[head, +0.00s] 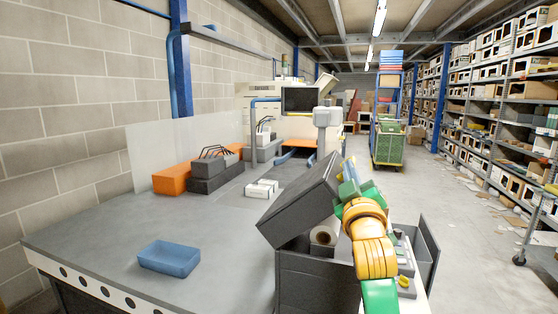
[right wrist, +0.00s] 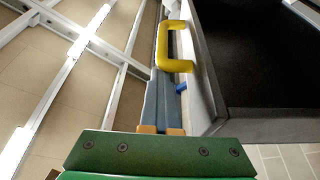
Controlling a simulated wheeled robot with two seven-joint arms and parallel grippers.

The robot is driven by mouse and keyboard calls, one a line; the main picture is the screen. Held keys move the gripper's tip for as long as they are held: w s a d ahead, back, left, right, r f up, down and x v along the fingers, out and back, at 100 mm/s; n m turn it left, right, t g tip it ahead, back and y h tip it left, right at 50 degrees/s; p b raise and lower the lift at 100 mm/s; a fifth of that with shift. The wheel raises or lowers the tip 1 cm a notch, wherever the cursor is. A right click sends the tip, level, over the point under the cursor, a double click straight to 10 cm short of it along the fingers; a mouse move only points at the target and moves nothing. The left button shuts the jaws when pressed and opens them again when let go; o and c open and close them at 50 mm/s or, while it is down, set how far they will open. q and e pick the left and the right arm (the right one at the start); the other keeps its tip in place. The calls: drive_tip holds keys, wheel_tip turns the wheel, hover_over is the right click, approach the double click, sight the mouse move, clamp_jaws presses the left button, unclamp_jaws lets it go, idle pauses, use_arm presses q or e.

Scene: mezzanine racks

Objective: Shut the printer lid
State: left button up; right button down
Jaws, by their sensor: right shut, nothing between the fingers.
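The printer (head: 305,280) is a dark grey box at the front right of the worktop. My right gripper (head: 349,172) is at the lid's right side, shut and empty. In the right wrist view the shut blue-grey fingers (right wrist: 165,88) lie alongside the lid's grey frame (right wrist: 210,85), next to a yellow handle (right wrist: 178,48). I cannot tell whether the fingers touch the lid or handle. My left gripper is not in view.
A blue tray (head: 168,260) sits on the worktop (head: 110,228) at front left. Orange (head: 172,179) and dark boxes (head: 215,175) stand against the clear back panel. A grey side panel (head: 428,252) rises right of the printer.

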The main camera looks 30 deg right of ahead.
drive_tip(key=s+d+f+m+g+h+b, duration=0.1)
drive_tip(key=s+d+f+m+h+b, duration=0.1)
drive_tip(key=f+m+b, duration=0.4)
drive_tip(key=s+d+f+m+g+h+b, duration=0.2)
drive_tip(key=s+d+f+m+b, duration=0.1)
drive_tip(key=f, duration=0.5)
drive_tip(key=s+m+b, duration=0.1)
drive_tip(key=m+b, duration=0.1)
drive_tip(key=b, duration=0.1)
drive_tip(key=shift+d+f+m+h, duration=0.3)
drive_tip(key=shift+d+m, duration=0.1)
drive_tip(key=shift+s, duration=0.15)
